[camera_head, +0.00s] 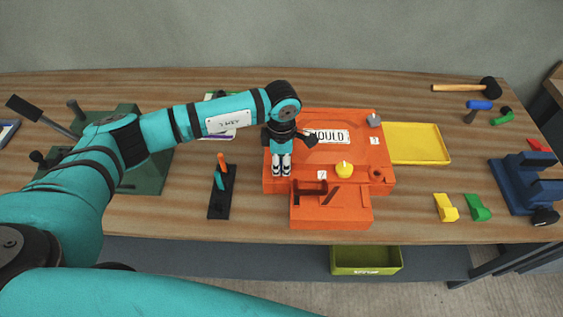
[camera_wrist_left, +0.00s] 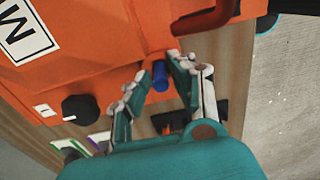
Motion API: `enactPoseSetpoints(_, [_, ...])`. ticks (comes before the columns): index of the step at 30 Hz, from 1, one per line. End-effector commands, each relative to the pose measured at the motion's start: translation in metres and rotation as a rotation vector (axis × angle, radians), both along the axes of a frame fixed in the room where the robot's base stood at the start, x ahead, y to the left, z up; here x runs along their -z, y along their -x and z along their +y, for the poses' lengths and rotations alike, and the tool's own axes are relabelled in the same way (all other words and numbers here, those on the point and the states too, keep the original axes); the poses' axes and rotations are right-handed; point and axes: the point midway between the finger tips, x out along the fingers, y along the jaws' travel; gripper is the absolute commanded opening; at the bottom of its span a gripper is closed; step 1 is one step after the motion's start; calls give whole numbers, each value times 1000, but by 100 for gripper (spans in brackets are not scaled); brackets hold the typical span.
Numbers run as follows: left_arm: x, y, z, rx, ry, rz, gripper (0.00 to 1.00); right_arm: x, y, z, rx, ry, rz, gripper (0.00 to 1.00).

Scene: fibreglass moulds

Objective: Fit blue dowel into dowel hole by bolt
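The orange mould (camera_head: 352,153) lies on the bench, with a white "MOULD" label on top. My left gripper (camera_head: 281,174) points down over its left front part. The blue dowel (camera_wrist_left: 160,76) shows in the left wrist view, between the fingertips of my left gripper (camera_wrist_left: 157,68), against the orange mould. A narrow gap shows on one side of it, so the fingers look open around it. Its lower end is not clear, and in the head view the gripper hides it. A black round knob (camera_wrist_left: 80,109), possibly the bolt, sits near the mould's edge. My right gripper is out of view.
A black holder (camera_head: 222,194) with an orange and a teal tool stands left of the mould. A yellow tray (camera_head: 417,146) lies to the right. Yellow and green wedges (camera_head: 462,207), a blue fixture (camera_head: 520,184) and a mallet (camera_head: 465,87) are further right.

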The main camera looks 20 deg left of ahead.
Motion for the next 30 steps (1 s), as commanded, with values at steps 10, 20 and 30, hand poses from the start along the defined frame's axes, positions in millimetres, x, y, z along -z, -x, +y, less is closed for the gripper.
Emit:
enactPoseSetpoints(10, [-1, 0, 0, 0, 0, 0, 37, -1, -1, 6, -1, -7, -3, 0])
enactPoseSetpoints(20, [-41, -2, 0, 1, 1, -7, 37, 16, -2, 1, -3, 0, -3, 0])
enactPoseSetpoints(30, [-108, -2, 0, 0, 0, -4, 37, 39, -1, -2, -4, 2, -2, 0])
